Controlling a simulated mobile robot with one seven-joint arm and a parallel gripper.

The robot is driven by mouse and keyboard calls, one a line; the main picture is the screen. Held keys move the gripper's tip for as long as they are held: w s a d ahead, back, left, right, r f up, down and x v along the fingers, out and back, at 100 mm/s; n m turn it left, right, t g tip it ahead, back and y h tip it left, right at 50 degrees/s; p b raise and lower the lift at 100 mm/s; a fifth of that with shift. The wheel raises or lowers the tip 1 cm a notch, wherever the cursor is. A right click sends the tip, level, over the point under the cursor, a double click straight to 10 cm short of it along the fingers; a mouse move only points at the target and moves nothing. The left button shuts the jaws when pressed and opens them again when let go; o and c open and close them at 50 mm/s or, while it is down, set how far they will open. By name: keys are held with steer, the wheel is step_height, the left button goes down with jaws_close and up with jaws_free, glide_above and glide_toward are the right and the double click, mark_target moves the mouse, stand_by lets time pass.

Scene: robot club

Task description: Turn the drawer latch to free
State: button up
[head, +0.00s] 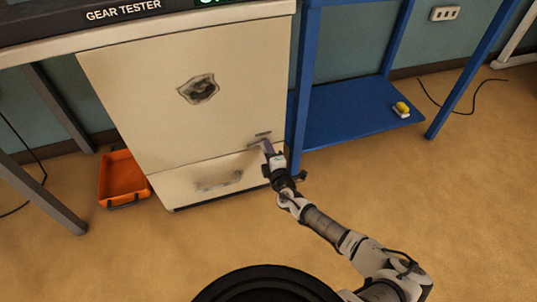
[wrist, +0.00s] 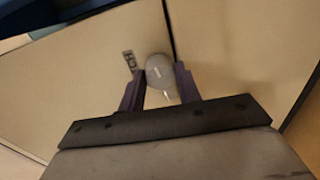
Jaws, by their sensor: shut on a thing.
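The drawer latch (wrist: 158,68) is a small grey rounded knob on the cream cabinet front, seen between my two dark fingers in the wrist view. In the head view my gripper (head: 267,148) reaches the cabinet's lower right, just above the drawer (head: 184,189), and covers most of the latch. The fingers of my gripper (wrist: 159,75) are shut on the latch, one on each side. A small dark label (wrist: 128,61) sits beside the latch; I cannot read it surely. The drawer front looks flush with the cabinet, with a grey handle (head: 218,181).
The cabinet (head: 170,120) stands under the gear tester bench top. An orange bin (head: 122,178) lies on the floor at its left. A blue shelf (head: 350,112) with a small yellow item (head: 401,108) stands at its right. The floor in front is clear.

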stand_by(0.4)
steer(key=o, duration=1)
